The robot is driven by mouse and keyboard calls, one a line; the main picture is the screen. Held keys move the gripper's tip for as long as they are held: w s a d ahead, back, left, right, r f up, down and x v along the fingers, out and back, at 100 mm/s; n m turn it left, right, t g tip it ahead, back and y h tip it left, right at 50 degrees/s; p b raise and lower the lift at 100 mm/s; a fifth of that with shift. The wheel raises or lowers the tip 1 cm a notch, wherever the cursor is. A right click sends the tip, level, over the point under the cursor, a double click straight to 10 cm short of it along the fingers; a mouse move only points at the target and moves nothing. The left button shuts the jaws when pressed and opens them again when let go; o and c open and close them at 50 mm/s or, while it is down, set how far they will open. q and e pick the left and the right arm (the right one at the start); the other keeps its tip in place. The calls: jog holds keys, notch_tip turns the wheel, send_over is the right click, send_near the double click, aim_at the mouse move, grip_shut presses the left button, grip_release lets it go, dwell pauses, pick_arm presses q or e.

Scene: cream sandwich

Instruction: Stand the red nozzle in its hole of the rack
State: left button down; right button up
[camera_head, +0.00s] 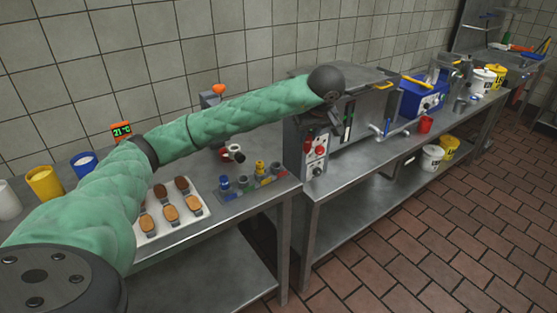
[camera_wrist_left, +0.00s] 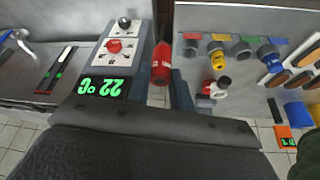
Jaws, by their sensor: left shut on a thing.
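The red nozzle (camera_wrist_left: 161,62) is held between the fingers of my left gripper (camera_wrist_left: 161,84) in the wrist view. The gripper is shut on it, beside the control box and above the gap between the counters. The rack (camera_wrist_left: 229,70) is to the right of the nozzle, apart from it. The rack has red, yellow, green and blue labels; the socket by the red label (camera_wrist_left: 193,36) looks empty. In the head view the rack (camera_head: 250,185) is on the near counter. My right gripper is not seen.
The machine's control box (camera_wrist_left: 110,55) has a red knob and a 22 °C display. A tray (camera_head: 200,215) of brown and tan pieces lies left of the rack. A red-and-white item (camera_head: 235,153) stands behind the rack.

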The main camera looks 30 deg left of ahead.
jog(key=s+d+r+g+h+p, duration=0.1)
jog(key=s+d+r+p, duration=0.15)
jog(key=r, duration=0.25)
pick_arm(q)
jog(key=a+f, duration=0.2)
jog(key=a, duration=0.1)
jog(key=s+a+f, duration=0.1)
jog(key=a+f, duration=0.1)
jog(key=a, duration=0.1)
jog(key=a+f, duration=0.3)
jog(key=a, duration=0.1)
jog(key=shift+s+p, duration=0.35)
notch_tip(320, 180, down, 2)
jog(key=shift+f+p, duration=0.15)
jog(key=shift+p, duration=0.35)
jog(key=shift+f, duration=0.3)
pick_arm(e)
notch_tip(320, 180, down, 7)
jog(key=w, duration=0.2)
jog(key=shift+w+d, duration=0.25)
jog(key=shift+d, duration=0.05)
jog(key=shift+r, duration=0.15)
pick_arm(q)
jog(key=shift+f, duration=0.1)
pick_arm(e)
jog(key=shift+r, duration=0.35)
